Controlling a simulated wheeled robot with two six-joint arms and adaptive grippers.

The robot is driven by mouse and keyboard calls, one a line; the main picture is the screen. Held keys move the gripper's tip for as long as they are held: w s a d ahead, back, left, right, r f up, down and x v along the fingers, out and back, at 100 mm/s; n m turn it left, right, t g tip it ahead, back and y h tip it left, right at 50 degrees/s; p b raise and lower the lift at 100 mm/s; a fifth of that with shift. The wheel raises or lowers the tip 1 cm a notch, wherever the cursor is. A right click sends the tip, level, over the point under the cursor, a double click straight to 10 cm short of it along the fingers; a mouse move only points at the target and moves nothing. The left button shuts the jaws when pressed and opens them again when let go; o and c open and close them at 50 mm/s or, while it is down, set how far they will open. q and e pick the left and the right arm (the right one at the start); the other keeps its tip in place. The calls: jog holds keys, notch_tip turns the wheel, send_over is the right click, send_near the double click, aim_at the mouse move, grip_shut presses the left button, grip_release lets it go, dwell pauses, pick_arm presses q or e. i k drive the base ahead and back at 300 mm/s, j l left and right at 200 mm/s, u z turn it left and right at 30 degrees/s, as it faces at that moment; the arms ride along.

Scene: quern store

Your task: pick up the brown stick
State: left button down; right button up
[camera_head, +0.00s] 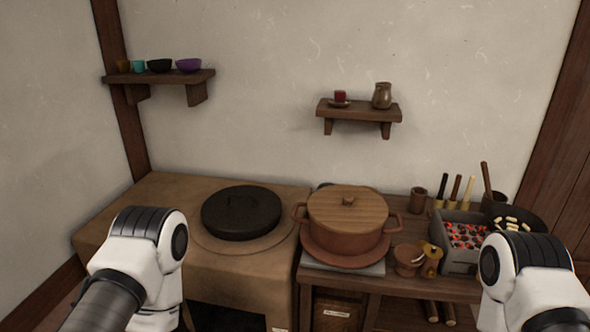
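Several upright sticks stand at the right of the table, behind the ember box. The tallest is a brown stick (487,180), leaning a little, with its lower end in a dark brown cup (494,199). To its left are a dark-handled stick (444,187) and two brown-handled sticks (455,189), with pale lower parts. I cannot tell for certain which is the task's brown stick. Only white and dark links of my two arms show, at lower left and lower right. Neither gripper is in view, and nothing is seen touching the sticks.
A grey box of glowing embers (466,236) and a black pan (517,218) with pale pieces sit near the sticks. A lidded clay pot (348,246) stands left of them. A black lid (241,213) lies on the clay stove (165,200). Two wall shelves hold small vessels.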

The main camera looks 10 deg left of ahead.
aim_at(454, 194)
jog(key=i+l+z, duration=0.65)
jog(key=i, duration=0.4)
